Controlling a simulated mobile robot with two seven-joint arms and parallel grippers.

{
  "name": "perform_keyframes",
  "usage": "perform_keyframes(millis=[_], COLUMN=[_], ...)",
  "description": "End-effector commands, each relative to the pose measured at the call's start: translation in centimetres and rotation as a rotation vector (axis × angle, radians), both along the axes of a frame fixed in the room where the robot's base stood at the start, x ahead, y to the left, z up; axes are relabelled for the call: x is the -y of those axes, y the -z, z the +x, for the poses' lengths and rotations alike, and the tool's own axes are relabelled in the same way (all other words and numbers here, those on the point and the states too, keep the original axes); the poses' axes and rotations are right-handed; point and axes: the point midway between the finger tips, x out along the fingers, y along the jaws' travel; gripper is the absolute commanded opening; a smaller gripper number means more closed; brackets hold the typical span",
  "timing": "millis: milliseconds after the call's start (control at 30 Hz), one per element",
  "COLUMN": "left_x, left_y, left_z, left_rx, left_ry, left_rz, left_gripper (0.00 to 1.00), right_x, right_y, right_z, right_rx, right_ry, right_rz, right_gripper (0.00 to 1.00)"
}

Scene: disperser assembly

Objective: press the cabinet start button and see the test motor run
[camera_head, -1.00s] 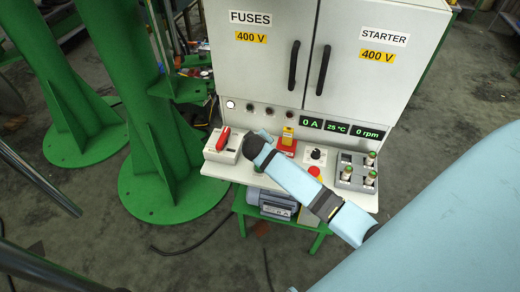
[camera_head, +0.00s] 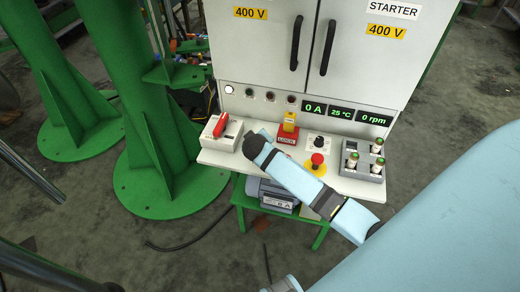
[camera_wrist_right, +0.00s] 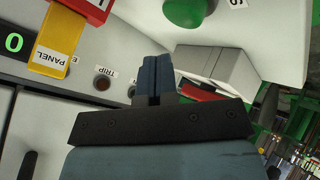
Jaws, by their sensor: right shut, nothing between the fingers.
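The cabinet (camera_head: 345,75) stands ahead with its doors shut. Its displays (camera_head: 343,112) read 0 A, 25 °C and 0 rpm. A green button (camera_wrist_right: 187,9) with a partly cut-off label beginning with S sits at the top of the right wrist view; my arm seems to cover it in the head view. My right gripper (camera_wrist_right: 156,78) is shut and empty, apart from the button in the picture. Its fingertips are hidden in the head view. The blue-grey motor (camera_head: 277,194) sits under the shelf, partly covered by my arm. My left gripper is not in view.
The shelf holds a red-handled switch (camera_head: 220,126), a yellow-and-red lock piece (camera_head: 288,130), a black knob (camera_head: 319,141), a red mushroom button (camera_head: 317,159) and a grey fuse block (camera_head: 375,170). A green column (camera_head: 150,110) stands left. A cable lies on the floor.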

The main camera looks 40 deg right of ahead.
Motion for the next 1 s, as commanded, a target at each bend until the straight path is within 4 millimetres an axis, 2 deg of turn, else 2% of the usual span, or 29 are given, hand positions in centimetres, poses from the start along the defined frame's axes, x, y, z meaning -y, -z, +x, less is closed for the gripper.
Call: perform_keyframes(millis=[33, 200, 1000], left_x=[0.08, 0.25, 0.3], left_y=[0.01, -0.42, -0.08], left_z=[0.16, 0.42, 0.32], left_rx=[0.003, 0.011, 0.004], left_ry=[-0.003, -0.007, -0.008], left_rz=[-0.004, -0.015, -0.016], left_gripper=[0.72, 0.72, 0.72], right_x=[0.01, 0.02, -0.01], right_y=[0.69, 1.48, 1.5], right_z=[0.01, 0.03, 0.03], right_rx=[-0.001, 0.0, 0.0], right_ry=[0.001, 0.0, 0.0], right_rz=[0.0, 0.0, 0.0], right_gripper=[0.0, 0.0, 0.0])
